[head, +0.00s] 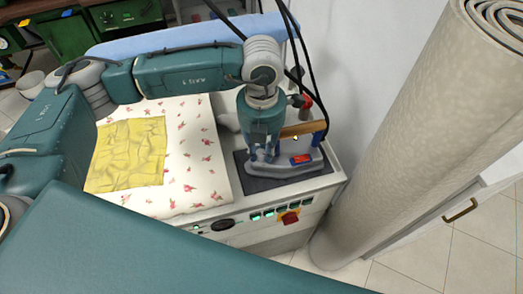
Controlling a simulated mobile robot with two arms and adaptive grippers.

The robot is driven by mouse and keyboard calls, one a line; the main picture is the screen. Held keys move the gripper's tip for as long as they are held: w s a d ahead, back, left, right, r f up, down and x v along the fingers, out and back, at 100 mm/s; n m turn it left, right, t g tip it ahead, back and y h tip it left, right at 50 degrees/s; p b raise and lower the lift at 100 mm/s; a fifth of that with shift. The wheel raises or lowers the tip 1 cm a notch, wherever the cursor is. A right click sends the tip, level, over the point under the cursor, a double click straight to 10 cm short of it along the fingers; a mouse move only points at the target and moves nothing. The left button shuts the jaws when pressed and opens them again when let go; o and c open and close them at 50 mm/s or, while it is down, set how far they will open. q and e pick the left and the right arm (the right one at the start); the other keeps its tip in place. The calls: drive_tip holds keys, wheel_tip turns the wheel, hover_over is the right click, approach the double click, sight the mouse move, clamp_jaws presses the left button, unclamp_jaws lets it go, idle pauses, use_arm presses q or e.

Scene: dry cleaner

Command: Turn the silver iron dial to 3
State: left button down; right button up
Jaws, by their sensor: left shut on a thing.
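The silver iron (285,169) with a wooden handle (299,130) sits on a dark pad (313,172) at the right end of the ironing station. A red patch (301,159) shows on its side. My left gripper (262,158) points down at the left part of the iron. Its fingers are shut on what seems to be the iron's dial. The fingers hide the dial, so its setting cannot be read. My right gripper is not in view.
A white floral cloth (203,167) and a yellow cloth (128,155) lie left of the iron. The station's front has green-lit switches and a red knob (290,217). Black cables hang above the iron. A large beige roll (412,140) stands close on the right.

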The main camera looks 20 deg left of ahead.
sight(261, 152)
use_arm(q)
drive_tip(key=shift+w+f+m+b, duration=0.1)
drive_tip(key=shift+f+m+b, duration=0.1)
drive_tip(key=shift+m+b, duration=0.7)
drive_tip(key=shift+r, duration=0.2)
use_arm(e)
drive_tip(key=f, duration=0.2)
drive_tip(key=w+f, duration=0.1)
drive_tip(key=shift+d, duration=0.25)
use_arm(q)
drive_tip(key=c, duration=1.5)
unclamp_jaws()
drive_tip(key=shift+o, duration=0.2)
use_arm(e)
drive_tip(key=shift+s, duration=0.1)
use_arm(q)
drive_tip(key=shift+r, duration=0.15)
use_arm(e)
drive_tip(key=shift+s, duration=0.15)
use_arm(q)
wheel_tip(261, 152, up, 12)
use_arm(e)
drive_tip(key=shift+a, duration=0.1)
